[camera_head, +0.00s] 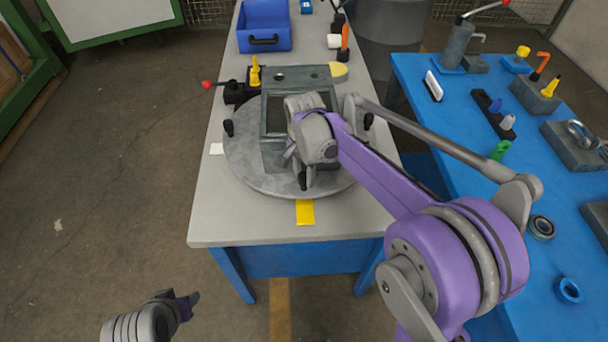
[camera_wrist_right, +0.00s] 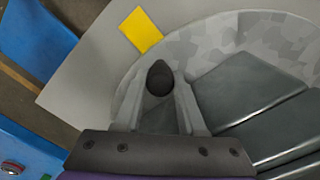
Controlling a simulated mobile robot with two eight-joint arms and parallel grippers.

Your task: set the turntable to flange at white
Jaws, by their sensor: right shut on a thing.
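The round grey turntable (camera_head: 246,160) lies on the light table and carries a dark grey-green frame-like block (camera_head: 271,152). Black knobs stand on its rim, one at the left (camera_head: 229,128) and one at the right (camera_head: 369,120). My right gripper (camera_head: 304,178) is shut on a front black knob; the wrist view shows this knob (camera_wrist_right: 160,78) between the two fingers. A yellow mark (camera_head: 305,212) lies just in front of the rim, and a white mark (camera_head: 216,148) lies left of it. My arm hides part of the block; I cannot tell which side is the flange. My left gripper (camera_head: 188,303) is low at the left, off the table.
A blue table (camera_head: 470,165) with several tools and parts stands at the right. The floor at left is clear.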

